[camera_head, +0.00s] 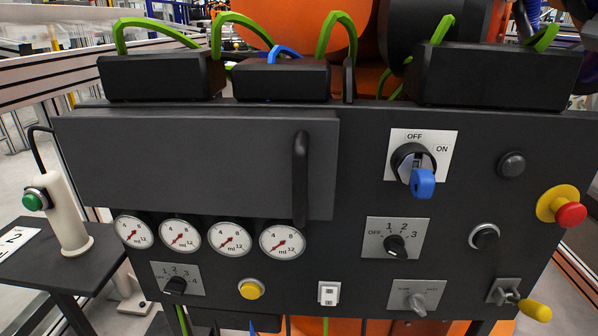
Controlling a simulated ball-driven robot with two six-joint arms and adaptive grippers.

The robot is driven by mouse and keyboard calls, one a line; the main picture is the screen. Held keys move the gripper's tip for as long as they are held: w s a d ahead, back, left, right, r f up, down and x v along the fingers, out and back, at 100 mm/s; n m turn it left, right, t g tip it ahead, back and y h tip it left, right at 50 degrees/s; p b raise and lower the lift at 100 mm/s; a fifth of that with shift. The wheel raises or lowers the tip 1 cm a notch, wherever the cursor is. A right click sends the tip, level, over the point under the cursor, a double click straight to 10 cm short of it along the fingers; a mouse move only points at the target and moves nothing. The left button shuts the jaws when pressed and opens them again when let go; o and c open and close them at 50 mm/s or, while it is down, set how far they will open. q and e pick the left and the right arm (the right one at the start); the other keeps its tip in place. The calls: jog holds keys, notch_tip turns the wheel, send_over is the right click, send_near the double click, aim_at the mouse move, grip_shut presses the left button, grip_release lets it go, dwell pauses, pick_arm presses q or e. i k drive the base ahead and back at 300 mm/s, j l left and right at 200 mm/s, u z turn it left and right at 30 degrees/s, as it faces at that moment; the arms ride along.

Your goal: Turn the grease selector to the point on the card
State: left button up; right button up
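One selector (175,286) is at the lower left below the gauges, with a black knob on a grey plate numbered 1 to 4. The other selector (396,246) is right of centre, with a black knob on a plate marked OFF, 1, 2, 3. I cannot tell surely where either knob points. A white card (14,241) lies on the small table at the left and shows a 2; the frame edge cuts part of it off. Neither gripper is in view.
Several round gauges (180,236) sit in a row under a cover with a black handle (300,178). A blue-tagged OFF/ON switch (414,162), a red emergency button (570,214) and a yellow-handled lever (534,309) stick out. A green-button post (62,215) stands at left.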

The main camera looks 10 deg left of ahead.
aim_at(177, 286)
jog(key=k+j+u, duration=0.1)
jog(key=u, duration=0.75)
jog(key=k+j+u, duration=0.1)
jog(key=u, duration=0.3)
jog(key=j+u, duration=0.25)
jog(key=u, duration=0.15)
